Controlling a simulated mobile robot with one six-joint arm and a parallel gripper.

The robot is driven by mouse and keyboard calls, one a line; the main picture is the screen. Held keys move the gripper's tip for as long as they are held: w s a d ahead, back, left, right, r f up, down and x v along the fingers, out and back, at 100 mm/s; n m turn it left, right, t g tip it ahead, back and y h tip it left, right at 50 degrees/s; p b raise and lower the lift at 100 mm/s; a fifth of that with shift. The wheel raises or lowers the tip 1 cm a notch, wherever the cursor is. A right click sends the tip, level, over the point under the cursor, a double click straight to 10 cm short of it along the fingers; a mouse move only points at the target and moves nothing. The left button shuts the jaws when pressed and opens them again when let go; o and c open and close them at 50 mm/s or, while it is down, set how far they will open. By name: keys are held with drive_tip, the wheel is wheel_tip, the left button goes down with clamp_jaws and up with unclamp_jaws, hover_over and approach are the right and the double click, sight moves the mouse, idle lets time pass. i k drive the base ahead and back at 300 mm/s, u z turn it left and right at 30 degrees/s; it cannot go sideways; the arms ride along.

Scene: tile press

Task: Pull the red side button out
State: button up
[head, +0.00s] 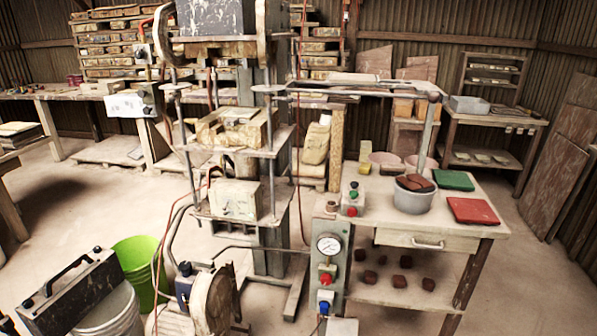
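A red button (326,278) sits on the upright grey-green control panel (333,262) at the front left of the work table. It is below a round white gauge (328,245) and above a blue knob (324,307). A small control box (353,199) on the table top also has a red button (352,211), below a green one. I cannot tell from this view whether either red button is pushed in or out. My gripper is not in view.
The tall press (262,150) stands left of the panel, with hoses beside it. The work table (400,210) holds a grey bucket (413,197), a green tile (453,180) and a red tile (472,210). A lime bucket (137,262) stands at left. Floor at right is clear.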

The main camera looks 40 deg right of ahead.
sight(352, 211)
drive_tip(key=u, duration=1.25)
drive_tip(key=k, duration=0.1)
drive_tip(key=z, duration=2.75)
